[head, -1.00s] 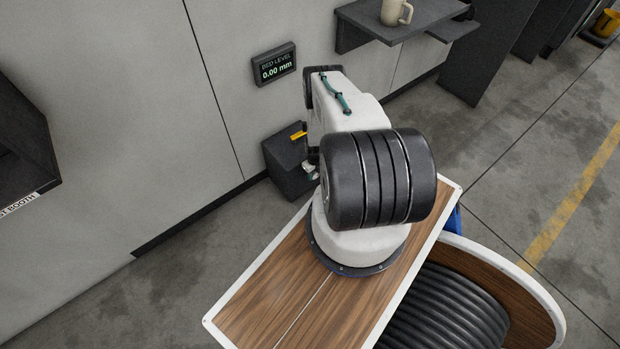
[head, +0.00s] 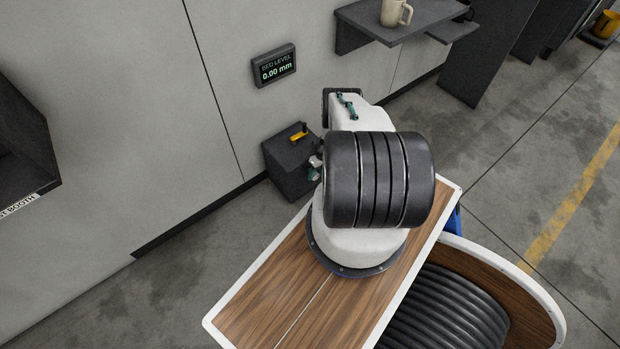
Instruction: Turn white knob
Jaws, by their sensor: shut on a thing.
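I cannot make out a white knob; my own arm covers part of the scene beside the dark box (head: 287,182). A yellow lever (head: 299,137) with a dark end lies on top of that box. A small pale and teal piece of my arm's wrist shows just right of the box, at the edge of the large black drum of my arm. My gripper's fingers are hidden behind the arm. A wall display (head: 274,66) reads "BED LEVEL 0.00 mm".
A dark shelf (head: 400,22) with a beige mug (head: 395,12) hangs at the upper right. A dark cabinet (head: 25,150) juts in at the left. The grey wall (head: 130,110) runs behind the box. Open concrete floor lies at the right.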

